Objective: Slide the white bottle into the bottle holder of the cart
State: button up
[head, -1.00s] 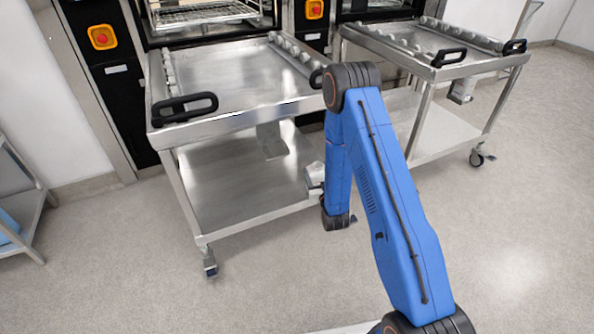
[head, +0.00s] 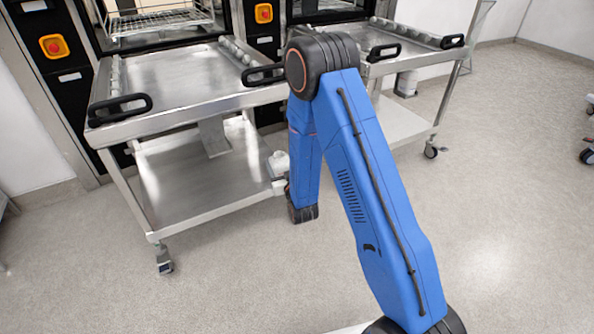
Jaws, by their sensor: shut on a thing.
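My blue arm hangs in front of the carts, and its wrist is low beside the right side of the near cart (head: 185,195). My gripper (head: 281,185) shows only in part at the left of the wrist, and its fingertips cannot be made out. It is shut on the white bottle (head: 277,163), a small pale shape beside the cart's lower shelf. The arm hides much of this area, and whether the bottle touches the cart cannot be told.
Both carts have steel tops, black handles (head: 120,108) and wheels (head: 164,266). They stand against black-fronted machines (head: 55,50) with an orange-red button. The floor (head: 500,200) is open to the right and front.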

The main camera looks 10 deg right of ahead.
jog(key=s+a+r+y, duration=0.1)
jog(key=s+a+r, duration=0.2)
jog(key=a+r, duration=0.25)
jog(key=s+a+r+n+y, duration=0.1)
jog(key=s+a+r, duration=0.1)
jog(key=a+r, duration=0.3)
jog(key=s+a+r+y, duration=0.1)
jog(key=s+a+r, duration=0.2)
jog(key=a, duration=0.4)
jog(key=f+x, duration=0.1)
jog(key=x, duration=2.3)
jog(key=shift+w+d+f, duration=0.2)
jog(key=shift+w, duration=0.15)
dwell(0.4)
jog(key=shift+f, duration=0.7)
dwell(0.8)
jog(key=o, duration=1.1)
jog(key=shift+o, duration=0.2)
